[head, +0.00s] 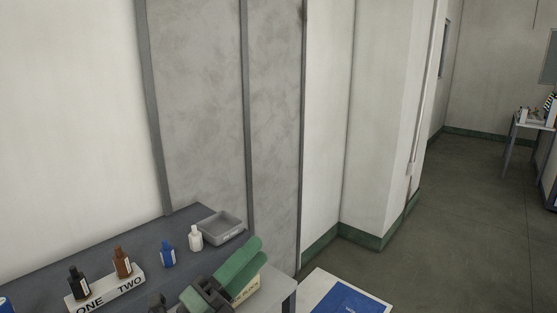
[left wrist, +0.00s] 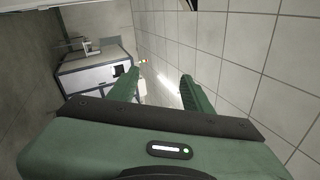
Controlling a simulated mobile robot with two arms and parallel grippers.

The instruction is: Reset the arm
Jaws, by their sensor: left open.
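My left gripper (head: 248,264) shows at the bottom of the head view, with green fingers raised over the right end of a grey bench (head: 40,272). In the left wrist view its two green fingers (left wrist: 160,82) stand apart with nothing between them. It is open and empty. The wrist camera looks past the fingers toward a tiled surface and a grey cabinet-like unit (left wrist: 92,75). My right gripper is in neither view.
On the bench are a black bottle (head: 78,283) and a brown bottle (head: 122,263) on a block marked ONE TWO, a blue bottle (head: 168,254), a white bottle (head: 195,238) and a grey tray (head: 222,228). A blue-and-white panel (head: 345,298) lies right. Open floor (head: 450,215) stretches beyond.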

